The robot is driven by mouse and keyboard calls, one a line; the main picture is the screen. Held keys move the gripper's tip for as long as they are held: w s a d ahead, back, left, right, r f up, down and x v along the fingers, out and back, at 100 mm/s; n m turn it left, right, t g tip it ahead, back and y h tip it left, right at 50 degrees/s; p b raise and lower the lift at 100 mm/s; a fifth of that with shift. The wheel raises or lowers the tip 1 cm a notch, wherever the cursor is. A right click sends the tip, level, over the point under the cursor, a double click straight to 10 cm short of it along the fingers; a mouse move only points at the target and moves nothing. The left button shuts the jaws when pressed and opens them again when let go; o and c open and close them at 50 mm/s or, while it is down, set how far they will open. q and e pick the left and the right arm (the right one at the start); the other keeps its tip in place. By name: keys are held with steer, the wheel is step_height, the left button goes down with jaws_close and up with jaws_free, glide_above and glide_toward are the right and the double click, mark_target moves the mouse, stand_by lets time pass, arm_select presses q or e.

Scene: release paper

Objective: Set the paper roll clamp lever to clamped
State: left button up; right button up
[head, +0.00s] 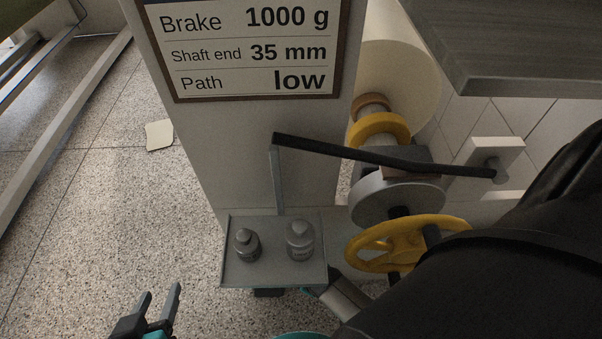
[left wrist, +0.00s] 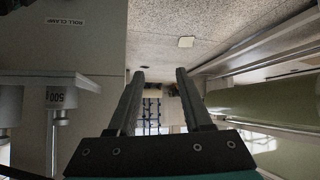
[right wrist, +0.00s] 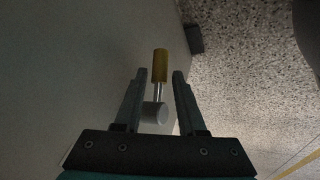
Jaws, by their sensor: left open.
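A lever with a yellow grip (right wrist: 160,66), a short metal rod and a round grey hub (right wrist: 154,113) shows on a pale panel in the right wrist view. Its grip points up in that picture. My right gripper (right wrist: 157,72) is open, with the lever between its fingers in the picture; I cannot tell how deep it lies, and no contact shows. A "ROLL CLAMP" label (left wrist: 67,23) is on the panel in the left wrist view. My left gripper (head: 162,290) is open and empty, low at the left in the head view. The right gripper is hidden there.
A paper roll (head: 405,85) sits on a shaft beside a yellow handwheel (head: 365,257). A black bar (head: 385,157) crosses above a small tray (head: 270,277) with two grey weights. A grey slab (head: 510,60) overhangs at upper right. The speckled floor at left is mostly clear.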

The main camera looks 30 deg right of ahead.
steer(key=shift+w+f+b, duration=0.3)
steer(key=shift+f+b, duration=0.1)
steer(key=shift+f, duration=0.15)
steer(key=shift+w+f+b, duration=0.2)
steer(key=shift+f+b, duration=0.2)
steer(key=shift+f, duration=0.05)
steer(key=shift+w+f+b, duration=0.25)
steer(key=shift+f+b, duration=0.15)
arm_select(q)
steer(key=shift+w+d+r+n+t+h+b, duration=0.1)
steer(key=shift+d+r+t+h, duration=0.35)
steer(key=shift+d+t, duration=0.45)
steer(key=shift+d+r+n+t+h+b, duration=0.15)
steer(key=shift+d+r+t+h, duration=0.35)
steer(key=shift+d+t, duration=0.35)
steer(key=shift+w+d+r+n+t+h+b, duration=0.1)
steer(key=shift+d+r+t+h, duration=0.35)
steer(key=shift+d+t, duration=0.45)
arm_select(e)
steer(key=shift+w+d+f, duration=0.1)
steer(key=shift+w+f, duration=0.1)
steer(key=shift+f, duration=0.15)
arm_select(q)
steer(key=shift+a, duration=0.2)
arm_select(e)
steer(key=shift+c, duration=0.4)
jaws_close()
